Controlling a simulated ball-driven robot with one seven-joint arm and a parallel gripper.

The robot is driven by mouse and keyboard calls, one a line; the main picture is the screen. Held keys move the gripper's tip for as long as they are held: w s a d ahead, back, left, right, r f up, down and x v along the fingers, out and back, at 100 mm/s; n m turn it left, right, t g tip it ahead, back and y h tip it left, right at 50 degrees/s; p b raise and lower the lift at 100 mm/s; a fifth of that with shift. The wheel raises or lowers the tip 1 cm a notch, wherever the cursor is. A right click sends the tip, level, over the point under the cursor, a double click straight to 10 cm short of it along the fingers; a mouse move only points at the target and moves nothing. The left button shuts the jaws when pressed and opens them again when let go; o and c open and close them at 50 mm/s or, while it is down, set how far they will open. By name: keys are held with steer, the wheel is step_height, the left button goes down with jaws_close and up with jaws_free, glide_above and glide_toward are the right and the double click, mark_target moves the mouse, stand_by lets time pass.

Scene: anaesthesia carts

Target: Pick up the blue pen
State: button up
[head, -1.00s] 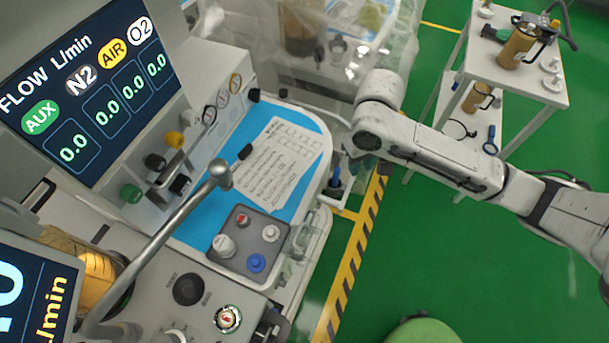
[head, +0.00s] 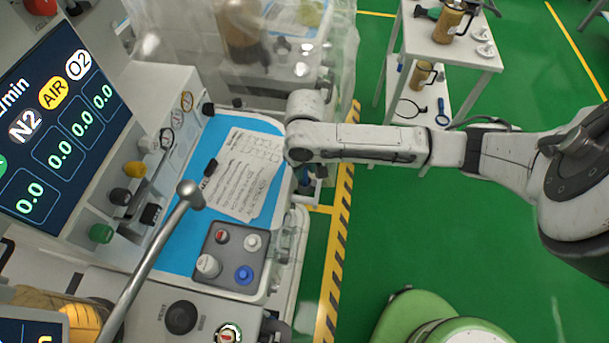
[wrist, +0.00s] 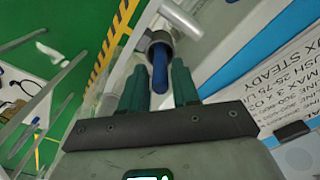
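The blue pen (wrist: 160,76) stands in a round grey holder (wrist: 160,40) at the edge of the cart, seen in the wrist view. My gripper (wrist: 158,84) is open, with one dark green finger on each side of the pen. Small gaps show between the pen and the fingers. In the head view, my arm's end reaches down beside the cart's right edge. There it largely hides the gripper and the pen.
A white trolley (head: 470,62) with brown jugs stands at the back right.

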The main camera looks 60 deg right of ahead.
steer(key=shift+f, duration=0.8)
steer(key=shift+c, duration=0.2)
jaws_close()
steer(key=shift+r, duration=0.15)
